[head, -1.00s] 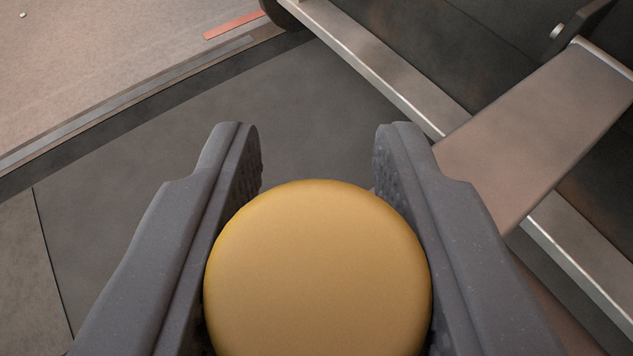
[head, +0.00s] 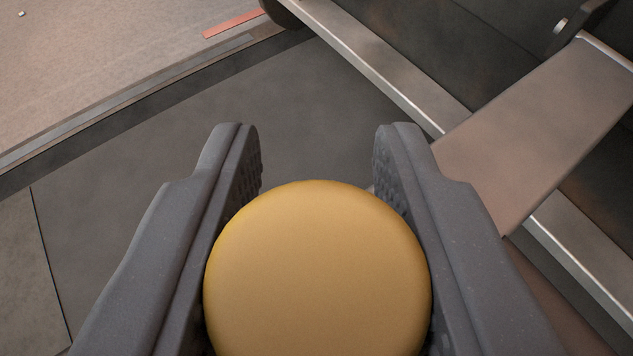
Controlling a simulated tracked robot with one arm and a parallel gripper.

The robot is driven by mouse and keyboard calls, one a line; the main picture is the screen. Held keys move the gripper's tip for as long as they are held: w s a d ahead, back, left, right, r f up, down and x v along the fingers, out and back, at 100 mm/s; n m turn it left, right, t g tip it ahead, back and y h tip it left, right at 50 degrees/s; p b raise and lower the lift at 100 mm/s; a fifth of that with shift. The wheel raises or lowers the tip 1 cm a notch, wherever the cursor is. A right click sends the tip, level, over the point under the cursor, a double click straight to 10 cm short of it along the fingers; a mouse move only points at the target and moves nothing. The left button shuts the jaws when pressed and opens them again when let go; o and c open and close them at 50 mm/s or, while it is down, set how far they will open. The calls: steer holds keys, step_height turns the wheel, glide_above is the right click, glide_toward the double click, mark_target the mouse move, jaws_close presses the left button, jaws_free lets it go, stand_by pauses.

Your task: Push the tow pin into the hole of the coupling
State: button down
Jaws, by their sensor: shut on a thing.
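A round, yellow-ochre knob, which looks like the head of the tow pin (head: 318,270), fills the lower middle of the head view. My gripper (head: 317,160) has a dark grey finger on each side of it and is shut on it. The pin's shaft below the head is hidden. A flat brownish-grey bar (head: 540,130) runs in from the upper right to just beside the right finger; it may be part of the coupling, but I cannot tell. No hole shows; what lies under the yellow head is hidden.
A metal rail (head: 385,75) runs diagonally from the top middle to the lower right, with dark panels behind it. Dark grey flooring (head: 310,110) lies beyond the fingertips. A raised strip (head: 130,108) and a red mark (head: 233,24) are at upper left.

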steer(key=c, duration=1)
jaws_free()
steer(key=shift+s, duration=0.1)
steer(key=p+v, duration=0.5)
steer(key=v, duration=0.8)
steer(key=shift+s+r, duration=0.15)
steer(key=shift+s, duration=0.1)
